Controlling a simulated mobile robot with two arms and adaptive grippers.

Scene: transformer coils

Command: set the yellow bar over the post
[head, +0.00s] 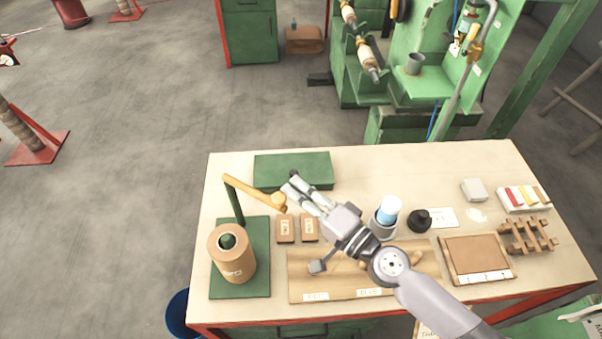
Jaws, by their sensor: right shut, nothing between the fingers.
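The yellow bar (255,191) is raised above the table at the left, with its far left end at the top of a thin upright green post (236,206). Its other end, a rounded knob, points right toward my right gripper. A brown coil (232,266) stands on the green base plate (259,283), with a dark green post top (228,241) showing in its centre. The bar is not above that coil. My right gripper (289,182) is shut and empty, just right of the bar's knob end; whether they touch is unclear. My left gripper is out of view.
A green box (293,169) lies behind my gripper. Small brown blocks (286,229) and a wooden board (310,291) lie under my right arm. A blue-white bottle (389,211), a black knob (419,220) and a brown tray (478,259) stand to the right.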

